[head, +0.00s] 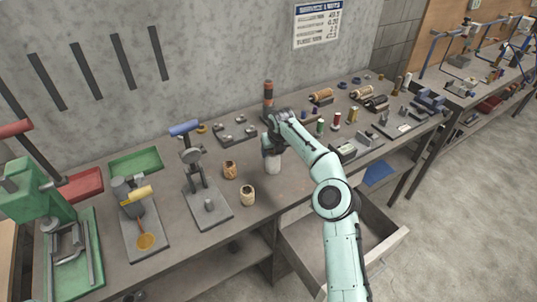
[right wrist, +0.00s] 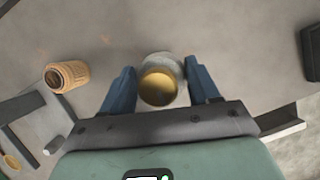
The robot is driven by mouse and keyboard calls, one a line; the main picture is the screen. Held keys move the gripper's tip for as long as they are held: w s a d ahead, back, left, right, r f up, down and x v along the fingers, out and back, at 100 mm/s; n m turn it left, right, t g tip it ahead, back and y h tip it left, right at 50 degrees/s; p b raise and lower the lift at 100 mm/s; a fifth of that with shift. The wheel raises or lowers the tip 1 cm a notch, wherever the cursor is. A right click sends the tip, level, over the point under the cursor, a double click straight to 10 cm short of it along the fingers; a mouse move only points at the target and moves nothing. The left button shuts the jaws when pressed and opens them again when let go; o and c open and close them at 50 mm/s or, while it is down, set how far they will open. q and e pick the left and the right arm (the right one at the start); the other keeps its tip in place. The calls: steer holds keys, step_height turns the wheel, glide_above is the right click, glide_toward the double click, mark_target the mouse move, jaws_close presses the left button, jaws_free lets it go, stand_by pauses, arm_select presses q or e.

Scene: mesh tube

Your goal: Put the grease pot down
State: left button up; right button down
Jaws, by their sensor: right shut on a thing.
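The grease pot (head: 272,165) is a small pale grey pot under my right gripper (head: 271,150) in the head view, over the middle of the workbench (head: 285,205). In the right wrist view, the pot (right wrist: 163,60) shows its round mouth with yellow grease inside. It sits between the two blue fingers of my right gripper (right wrist: 160,72), which is shut on it. The pot looks upright and low over the bench top; I cannot tell whether its base touches. My left gripper is not in view.
A press with a blue handle (head: 207,195) stands further left. Spools (head: 337,120) lie to the right. An open drawer (head: 345,250) juts out below the bench.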

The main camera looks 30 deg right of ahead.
steer(key=shift+a+f, duration=0.1)
steer(key=shift+f, duration=0.2)
steer(key=shift+d+f, duration=0.15)
steer(key=shift+d, duration=0.2)
steer(key=shift+c, duration=1.3)
jaws_free()
steer(key=shift+a, duration=0.15)
